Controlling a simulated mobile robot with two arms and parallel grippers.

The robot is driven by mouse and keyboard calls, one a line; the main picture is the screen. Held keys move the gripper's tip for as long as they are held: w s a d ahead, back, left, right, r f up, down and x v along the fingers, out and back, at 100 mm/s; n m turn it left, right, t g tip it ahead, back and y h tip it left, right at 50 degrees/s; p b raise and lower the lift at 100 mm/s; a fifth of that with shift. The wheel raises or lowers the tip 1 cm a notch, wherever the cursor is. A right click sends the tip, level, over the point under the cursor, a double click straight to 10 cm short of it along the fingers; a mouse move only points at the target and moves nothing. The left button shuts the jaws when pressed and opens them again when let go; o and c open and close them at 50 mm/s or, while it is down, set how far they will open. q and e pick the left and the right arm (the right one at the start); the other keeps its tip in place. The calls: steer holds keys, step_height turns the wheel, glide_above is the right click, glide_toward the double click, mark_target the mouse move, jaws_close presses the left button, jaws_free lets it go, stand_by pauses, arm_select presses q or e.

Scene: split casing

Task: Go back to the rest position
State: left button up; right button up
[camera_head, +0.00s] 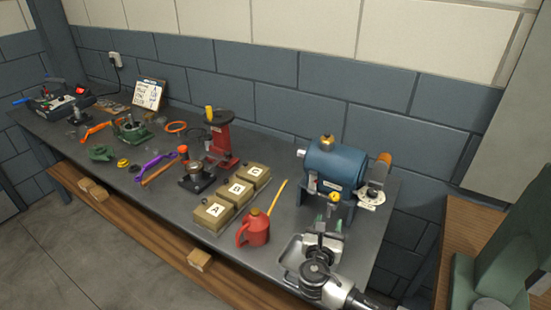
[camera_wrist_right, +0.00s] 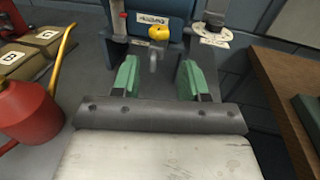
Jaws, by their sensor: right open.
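My right gripper (camera_head: 328,222) is over the right end of the grey workbench (camera_head: 150,180), in front of a blue machine (camera_head: 335,165). In the right wrist view its two green fingers (camera_wrist_right: 157,80) stand wide apart with nothing between them. The blue machine, with a yellow knob (camera_wrist_right: 158,33) and a small metal spout, is just beyond the fingertips. My left gripper is in neither view.
A red oil can (camera_head: 254,228) with a long yellow spout stands left of my right gripper. Boxes marked A (camera_head: 214,212), B and C stand behind it. A red press (camera_head: 222,142) and green casing parts (camera_head: 131,130) are farther left. A wooden surface (camera_head: 470,215) is at right.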

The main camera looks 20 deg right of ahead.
steer(key=s+a+f+m+g+y, duration=0.3)
steer(key=s+m+g, duration=0.1)
steer(key=s+m, duration=0.35)
steer(key=s+a+f+m+g+y, duration=0.2)
steer(key=s+a+f+m+g, duration=0.1)
steer(key=s+m, duration=0.45)
steer(key=s+a+r+m+g+y, duration=0.1)
steer(key=s+a+m+g+y, duration=0.15)
steer(key=s+m, duration=0.35)
steer(key=s+a+r+m+g+y, duration=0.1)
steer(key=s+r+m+y, duration=0.1)
steer(key=s+m+y, duration=0.4)
step_height(320, 180, down, 27)
steer(key=s+g+h+b, duration=0.1)
steer(key=g+h+b, duration=0.1)
arm_select(q)
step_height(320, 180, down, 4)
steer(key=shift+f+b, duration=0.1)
steer(key=shift+b, duration=1)
arm_select(e)
steer(key=s+d+f+n, duration=0.1)
steer(key=s+d+f, duration=0.1)
steer(key=s+f, duration=1.4)
step_height(320, 180, down, 4)
steer(key=shift+s+d+r+g, duration=0.15)
steer(key=shift+s+r+g, duration=0.05)
steer(key=shift+s+g, duration=0.2)
